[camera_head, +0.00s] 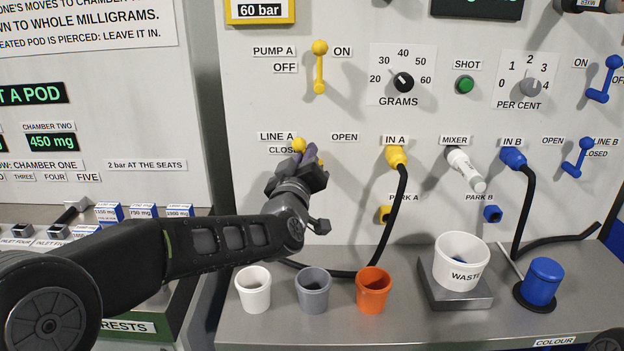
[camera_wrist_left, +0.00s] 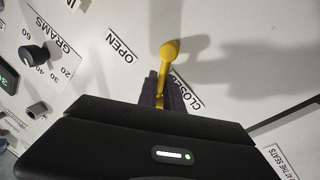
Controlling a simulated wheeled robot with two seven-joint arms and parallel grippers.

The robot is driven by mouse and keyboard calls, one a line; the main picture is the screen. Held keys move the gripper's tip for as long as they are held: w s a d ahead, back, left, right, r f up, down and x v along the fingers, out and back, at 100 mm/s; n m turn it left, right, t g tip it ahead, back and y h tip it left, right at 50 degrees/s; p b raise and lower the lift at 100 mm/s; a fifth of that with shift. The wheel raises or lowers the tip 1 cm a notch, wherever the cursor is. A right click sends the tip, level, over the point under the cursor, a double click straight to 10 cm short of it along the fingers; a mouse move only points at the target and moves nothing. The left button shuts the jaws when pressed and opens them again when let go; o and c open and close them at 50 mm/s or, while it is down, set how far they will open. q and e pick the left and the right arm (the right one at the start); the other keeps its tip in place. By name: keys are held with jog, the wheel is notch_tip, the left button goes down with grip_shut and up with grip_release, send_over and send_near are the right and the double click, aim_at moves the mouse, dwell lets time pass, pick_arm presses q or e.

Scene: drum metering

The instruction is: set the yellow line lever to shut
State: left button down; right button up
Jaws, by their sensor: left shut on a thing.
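The yellow line lever (camera_head: 299,145) is on the upright panel, between the LINE A / CLOSED labels and the OPEN label (camera_head: 345,136). Its round knob shows just right of the CLOSED label (camera_head: 281,150). My left gripper (camera_head: 311,156) is at the lever and hides most of its stem. In the left wrist view the yellow knob (camera_wrist_left: 170,47) sticks out beyond the jaws (camera_wrist_left: 161,92), which are shut on the stem. My right gripper is not in view.
The yellow pump lever (camera_head: 319,66) stands above. The yellow IN A plug (camera_head: 397,157) and its black hose are to the right.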

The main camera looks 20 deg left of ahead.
pick_arm(q)
jog(key=shift+s+a+f+n+y+b, duration=0.1)
jog(key=shift+a+f+n+y+b, duration=0.4)
jog(key=shift+n+b, duration=1.95)
jog(key=shift+s+a+f+n+y+b, duration=0.15)
jog(key=shift+f+n+y+b, duration=0.65)
jog(key=shift+n+b, duration=1.6)
jog(key=shift+a+f+n+y+b, duration=0.45)
jog(key=shift+f+n+b, duration=0.35)
jog(key=shift+n+b, duration=1.65)
jog(key=shift+d+m+b, duration=0.1)
jog(key=shift+m+b, duration=0.5)
jog(key=c, duration=1.5)
grip_release()
jog(key=shift+r, duration=0.1)
jog(key=v, duration=0.8)
